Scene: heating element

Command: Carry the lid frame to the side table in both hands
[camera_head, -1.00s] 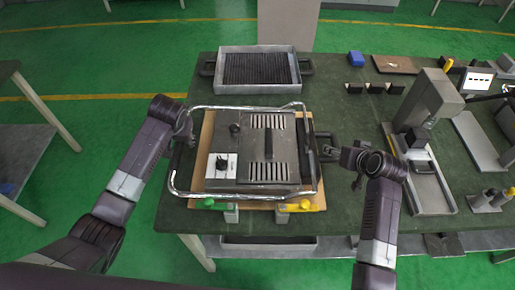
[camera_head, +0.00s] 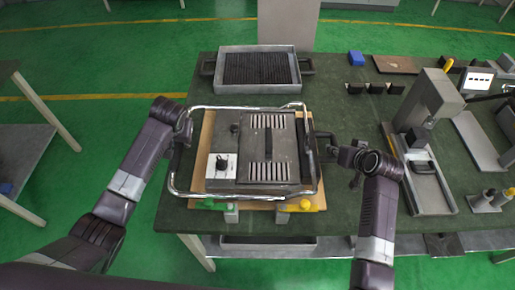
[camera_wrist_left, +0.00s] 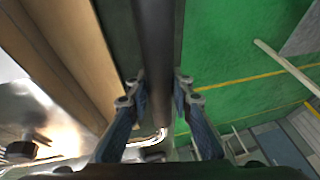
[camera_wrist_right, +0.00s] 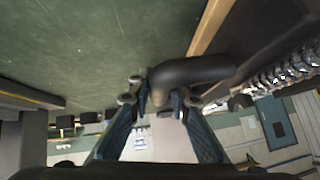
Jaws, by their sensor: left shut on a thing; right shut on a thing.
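The lid frame (camera_head: 245,108), a chrome tube frame around a grey plate with slotted vents, lies on a wooden board (camera_head: 207,130) on the green-topped workbench. My left gripper (camera_head: 184,138) is at its left side; in the left wrist view the gripper (camera_wrist_left: 158,95) is shut on a dark bar (camera_wrist_left: 156,40). My right gripper (camera_head: 335,150) is at its right side; in the right wrist view the gripper (camera_wrist_right: 160,98) is shut on a black handle (camera_wrist_right: 195,72). A table (camera_head: 25,150) with a lower shelf, possibly the side table, shows partly at the left edge.
A grey tray (camera_head: 232,93) with a dark ribbed insert stands behind the frame. A green clamp (camera_head: 212,205) and a yellow clamp (camera_head: 303,205) sit at the front edge. A press-like stand (camera_head: 428,105) is to the right. Green floor is clear between workbench and left table.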

